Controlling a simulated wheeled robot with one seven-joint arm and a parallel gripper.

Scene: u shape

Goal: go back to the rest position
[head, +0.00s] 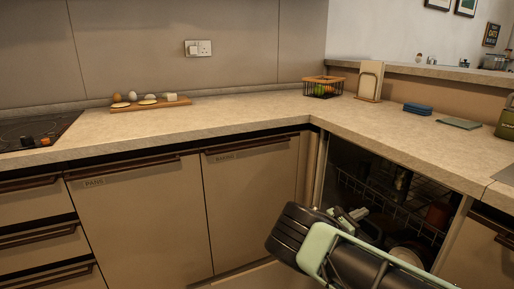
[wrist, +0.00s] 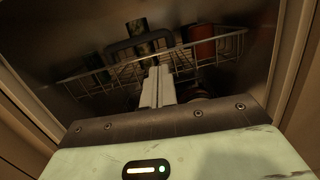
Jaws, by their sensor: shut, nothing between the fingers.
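My gripper (wrist: 158,84) shows in the wrist view with its two pale fingers together and nothing between them. It points into the open dishwasher (wrist: 260,72), toward the wire rack (wrist: 105,76). In the head view my gripper (head: 346,214) is in front of the dishwasher opening (head: 345,165), low at the right of centre. My dark and pale green arm reaches in from the bottom right and hides part of the opening.
The L-shaped counter (head: 235,115) runs above the cabinets. On it are a wooden board (head: 150,105) with eggs, a wire basket (head: 323,88), a blue box (head: 418,108) and a green cloth (head: 459,123). The rack holds a red item (wrist: 202,45) and dark items. A hob (head: 30,132) is at left.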

